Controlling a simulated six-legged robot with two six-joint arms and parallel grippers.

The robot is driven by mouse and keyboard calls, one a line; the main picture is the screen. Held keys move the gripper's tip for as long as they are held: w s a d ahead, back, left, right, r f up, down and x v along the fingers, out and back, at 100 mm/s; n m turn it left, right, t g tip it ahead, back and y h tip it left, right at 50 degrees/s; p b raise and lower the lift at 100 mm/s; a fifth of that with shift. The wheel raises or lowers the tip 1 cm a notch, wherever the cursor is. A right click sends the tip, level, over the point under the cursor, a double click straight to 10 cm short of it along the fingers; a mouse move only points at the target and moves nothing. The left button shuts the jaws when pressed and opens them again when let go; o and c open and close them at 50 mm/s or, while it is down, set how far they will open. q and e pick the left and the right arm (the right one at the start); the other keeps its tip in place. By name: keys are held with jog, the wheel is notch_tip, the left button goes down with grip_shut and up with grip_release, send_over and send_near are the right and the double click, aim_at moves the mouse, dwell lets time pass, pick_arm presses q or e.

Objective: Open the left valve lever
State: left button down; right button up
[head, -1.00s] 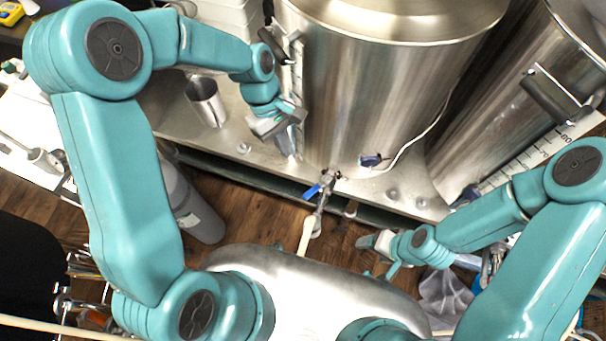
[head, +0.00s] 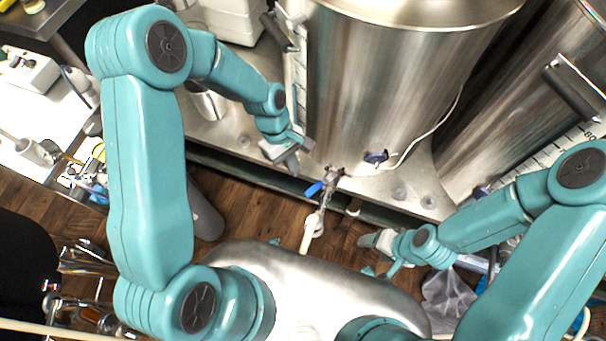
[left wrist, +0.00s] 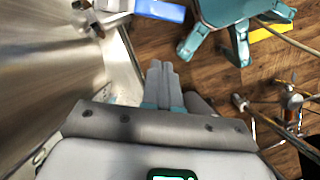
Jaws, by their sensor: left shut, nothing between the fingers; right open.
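The valve lever (head: 314,189) is a small blue handle on the metal valve (head: 331,176) at the foot of the near steel kettle (head: 395,90). In the left wrist view the blue lever (left wrist: 160,10) shows large at the top edge, with part of the valve (left wrist: 112,6) beside it. My left gripper (head: 293,168) is shut and empty, just left of the lever and above it in the head view, apart from it. Its closed fingers (left wrist: 161,80) point toward the lever in the left wrist view. My right gripper (head: 368,240) is open and empty, low and right of the valve.
A pale hose (head: 308,232) runs down from the valve. A second steel kettle (head: 520,110) stands at the right. A steel cup (head: 205,103) stands on the metal stand (head: 222,128), partly behind my left arm. Wooden floor (head: 250,208) lies open below.

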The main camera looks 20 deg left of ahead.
aim_at(321, 184)
pick_arm(q)
jog(key=d, duration=0.1)
jog(key=s+d, duration=0.1)
jog(key=d, duration=0.1)
jog(key=shift+s+d+f, duration=0.2)
jog(key=shift+s+d, duration=0.05)
jog(key=shift+s, duration=0.15)
jog(key=shift+s, duration=0.15)
jog(key=shift+s+d+n, duration=0.2)
jog(key=shift+n, duration=0.2)
